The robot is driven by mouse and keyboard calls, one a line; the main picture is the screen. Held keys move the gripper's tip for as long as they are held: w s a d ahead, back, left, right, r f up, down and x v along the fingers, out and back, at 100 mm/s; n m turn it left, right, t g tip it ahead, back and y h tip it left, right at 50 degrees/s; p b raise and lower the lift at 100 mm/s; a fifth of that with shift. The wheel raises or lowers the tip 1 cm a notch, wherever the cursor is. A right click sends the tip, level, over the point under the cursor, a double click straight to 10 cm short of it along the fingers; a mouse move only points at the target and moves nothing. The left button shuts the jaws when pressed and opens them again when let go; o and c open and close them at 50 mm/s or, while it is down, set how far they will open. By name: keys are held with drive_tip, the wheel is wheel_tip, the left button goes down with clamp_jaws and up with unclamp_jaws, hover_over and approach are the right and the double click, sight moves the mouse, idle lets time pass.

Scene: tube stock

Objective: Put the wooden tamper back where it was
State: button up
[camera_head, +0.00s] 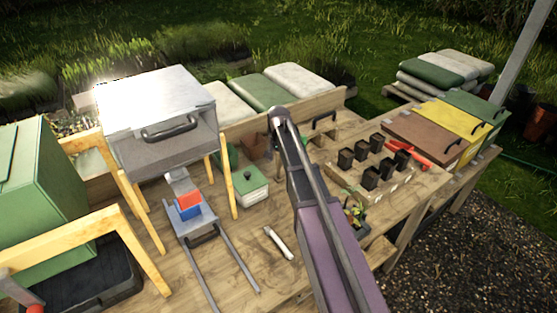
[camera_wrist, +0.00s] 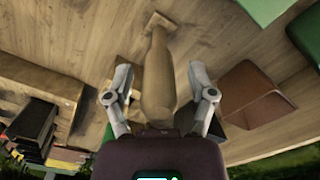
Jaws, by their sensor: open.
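The wooden tamper (camera_wrist: 156,88) shows in the wrist view as a pale turned wooden piece with a narrow neck and a small square end near the top edge. My gripper (camera_wrist: 160,75) is open, with one finger on each side of the tamper's body. A gap shows between each finger and the wood. The tamper's near end is hidden behind the gripper body. I cannot tell whether it stands or lies. In the head view my arm hides the gripper, and I cannot make out the tamper there.
A brown pot (camera_wrist: 251,95) lies close right of the fingers in the wrist view. In the head view, a green-lidded box (camera_head: 249,184) stands left of my arm, and several black pots (camera_head: 366,149) stand right. A pale stick (camera_head: 278,243) lies on the bench, with bare wood around it.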

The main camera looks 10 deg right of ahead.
drive_tip(key=shift+r+p, duration=5.75)
drive_tip(key=shift+r, duration=0.15)
drive_tip(key=s+n, duration=0.6)
drive_tip(key=s, duration=1.9)
